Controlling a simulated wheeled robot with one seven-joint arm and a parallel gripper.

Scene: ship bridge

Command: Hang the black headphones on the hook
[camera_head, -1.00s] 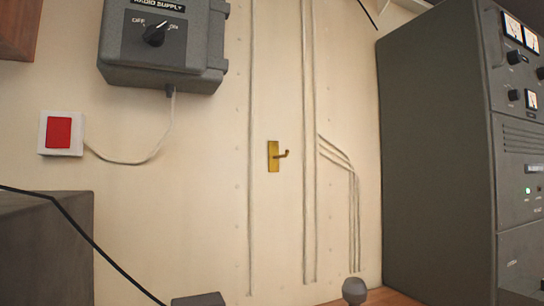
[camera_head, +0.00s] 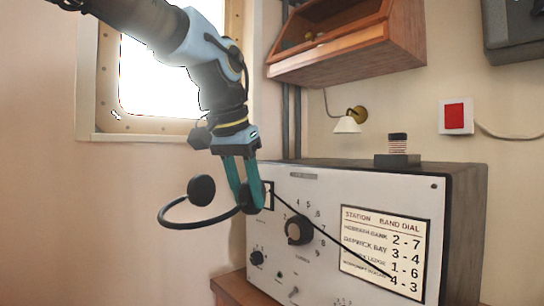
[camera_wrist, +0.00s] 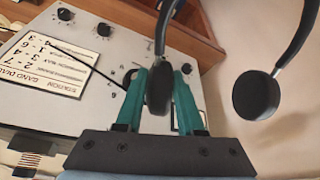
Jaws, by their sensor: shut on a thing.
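The black headphones (camera_head: 175,222) hang from my gripper (camera_head: 245,205) in the head view, in front of the radio's left edge. My gripper is shut on one ear cup; the other ear cup (camera_head: 201,189) is free to the left, and the headband curves below. In the wrist view my gripper (camera_wrist: 160,92) has its teal fingers on either side of one ear cup, with the free ear cup (camera_wrist: 256,95) to the right. A black cord runs from the held cup across the radio's front. The brass hook is not in either current view.
A grey radio (camera_head: 455,185) with a dial and a station card (camera_head: 385,250) stands on a wooden desk (camera_head: 232,290). Above are a wooden shelf box (camera_head: 345,50) and a small wall lamp (camera_head: 348,122). A red switch (camera_head: 455,116) is on the wall. A window is at left.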

